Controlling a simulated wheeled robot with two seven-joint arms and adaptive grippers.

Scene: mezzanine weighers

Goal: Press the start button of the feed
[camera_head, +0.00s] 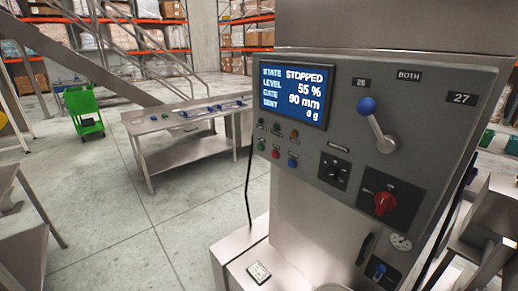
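A grey control panel (345,125) fills the right half of the view. Its screen (293,90) reads STATE STOPPED, LEVEL 55 %, GATE 90 mm, SENT 0 g. Below the screen are two short rows of small round fittings. The lower row has a green button (262,144), a red button (276,153) and a blue button (292,162). Small lamp-like fittings (276,129) form the row above. The labels there are too small to read, so I cannot tell which is marked start. Neither of my grippers is in view.
Right of the buttons are a black knob (334,172), a red rotary switch (384,203) and a lever with a blue ball (367,106). A black handle (366,248) sits lower. A steel table (180,155) stands behind left, with a green cart (83,110) beyond. Floor between is clear.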

